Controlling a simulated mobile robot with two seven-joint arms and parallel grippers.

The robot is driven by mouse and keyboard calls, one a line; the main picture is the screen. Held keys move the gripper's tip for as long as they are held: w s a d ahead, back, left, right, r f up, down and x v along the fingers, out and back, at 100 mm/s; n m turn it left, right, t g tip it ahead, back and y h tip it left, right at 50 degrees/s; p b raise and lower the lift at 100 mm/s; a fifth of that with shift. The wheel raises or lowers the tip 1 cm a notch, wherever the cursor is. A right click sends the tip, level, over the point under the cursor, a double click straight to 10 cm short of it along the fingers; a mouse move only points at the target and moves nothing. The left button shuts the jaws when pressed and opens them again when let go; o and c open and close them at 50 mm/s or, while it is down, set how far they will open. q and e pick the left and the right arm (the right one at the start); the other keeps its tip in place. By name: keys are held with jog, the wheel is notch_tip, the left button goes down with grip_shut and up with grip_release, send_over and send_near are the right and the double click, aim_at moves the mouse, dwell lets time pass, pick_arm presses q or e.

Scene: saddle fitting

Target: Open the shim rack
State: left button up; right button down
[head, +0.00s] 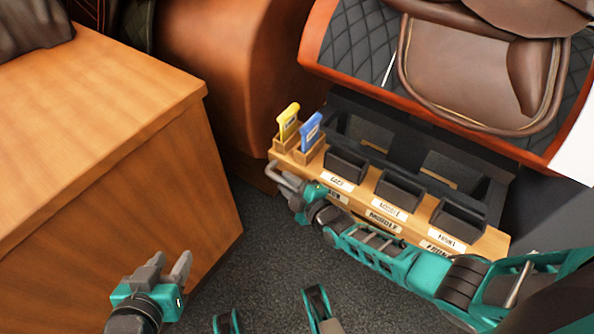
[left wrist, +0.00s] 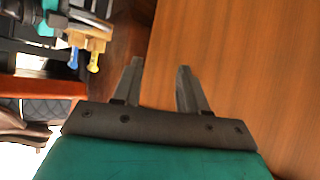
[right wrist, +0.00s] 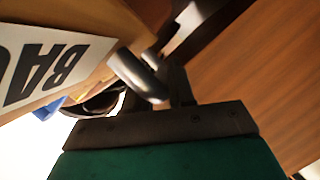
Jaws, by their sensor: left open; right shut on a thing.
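The shim rack (head: 475,237) is a wooden drawer-like unit with several black bins and white labels on its front. It stands out from below the orange-edged padded top, with its bins uncovered. My right gripper (head: 292,186) is shut on the grey bar handle at the rack's left front end. In the right wrist view the metal handle (right wrist: 140,76) lies at the fingers, beside a large white label (right wrist: 50,68). My left gripper (head: 172,268) is open and empty, low by the wooden cabinet; its spread fingers show in the left wrist view (left wrist: 160,88).
A yellow-handled tag (head: 289,120) and a blue-handled tag (head: 310,131) stand upright at the rack's left end. A wooden cabinet (head: 110,150) fills the left. A brown saddle (head: 480,75) lies on the padded top.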

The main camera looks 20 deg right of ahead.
pick_arm(q)
jog(key=shift+s+a+p, duration=0.25)
jog(key=shift+a+p, duration=0.1)
jog(key=shift+p, duration=0.25)
pick_arm(e)
jog(key=s+a, duration=0.1)
jog(key=a, duration=0.1)
jog(key=s+a, duration=0.2)
jog(key=shift+s+a, duration=0.25)
jog(key=c, duration=1.1)
grip_release()
pick_arm(q)
jog(key=shift+r, duration=0.15)
pick_arm(e)
jog(key=shift+o, duration=0.2)
pick_arm(q)
jog(key=shift+r, duration=0.1)
pick_arm(e)
jog(key=shift+s+d, duration=0.1)
